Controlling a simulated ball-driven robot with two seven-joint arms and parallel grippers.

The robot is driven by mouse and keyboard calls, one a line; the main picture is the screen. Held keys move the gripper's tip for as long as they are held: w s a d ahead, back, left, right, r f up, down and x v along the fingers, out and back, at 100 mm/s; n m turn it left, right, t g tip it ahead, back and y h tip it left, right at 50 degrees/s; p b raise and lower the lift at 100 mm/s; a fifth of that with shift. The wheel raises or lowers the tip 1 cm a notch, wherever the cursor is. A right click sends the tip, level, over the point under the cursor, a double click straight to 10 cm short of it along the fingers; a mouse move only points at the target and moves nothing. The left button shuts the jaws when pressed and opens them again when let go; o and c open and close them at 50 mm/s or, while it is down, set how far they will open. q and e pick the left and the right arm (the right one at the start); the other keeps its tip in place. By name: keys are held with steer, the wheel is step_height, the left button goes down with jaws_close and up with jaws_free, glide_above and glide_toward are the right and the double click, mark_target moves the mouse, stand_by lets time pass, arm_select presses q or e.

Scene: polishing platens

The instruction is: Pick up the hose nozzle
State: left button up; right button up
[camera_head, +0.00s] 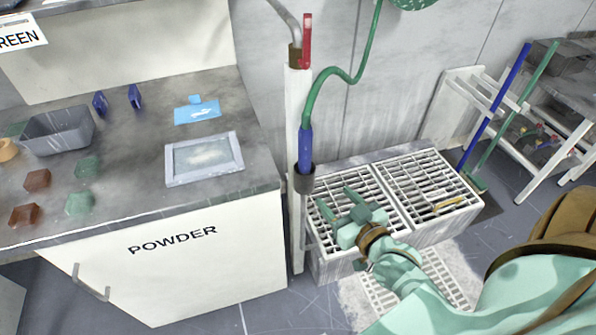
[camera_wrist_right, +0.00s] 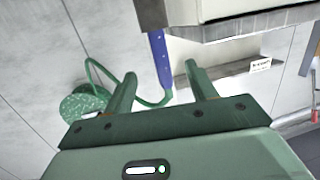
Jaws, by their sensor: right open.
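The hose nozzle (camera_head: 305,148) is blue and hangs upright in a dark ring holder (camera_head: 303,179) on a white post. A green hose (camera_head: 323,88) runs up from its top. My right gripper (camera_head: 338,203) is open and empty, just below and to the right of the nozzle, over the grated basin. In the right wrist view the blue nozzle (camera_wrist_right: 160,58) shows ahead between the open fingers (camera_wrist_right: 161,76), apart from them. Its far end is hidden by the holder. My left gripper is not in view.
The white post (camera_head: 298,110) stands beside the counter (camera_head: 235,115) marked POWDER. A grated basin (camera_head: 330,255) lies under my right gripper. A blue pole and a green-handled broom (camera_head: 510,105) lean by a white rack at the right. A framed tray (camera_head: 204,158) lies on the counter.

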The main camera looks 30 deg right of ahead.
step_height(320, 180, up, 5)
steer(key=t, duration=0.2)
steer(key=b, duration=0.3)
glide_toward(309, 142)
steer(key=w, duration=0.6)
steer(key=shift+d+f, duration=0.15)
steer(key=shift+d, duration=0.1)
steer(key=w+b, duration=0.2)
steer(key=w, duration=0.3)
steer(key=shift+w+d, duration=0.15)
steer(key=shift+w, duration=0.25)
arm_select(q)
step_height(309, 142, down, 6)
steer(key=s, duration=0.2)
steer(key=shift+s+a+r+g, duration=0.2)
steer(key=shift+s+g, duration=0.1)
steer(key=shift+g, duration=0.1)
arm_select(e)
steer(key=shift+r, duration=0.2)
steer(key=c, duration=1.2)
jaws_close()
steer(key=shift+r, duration=0.1)
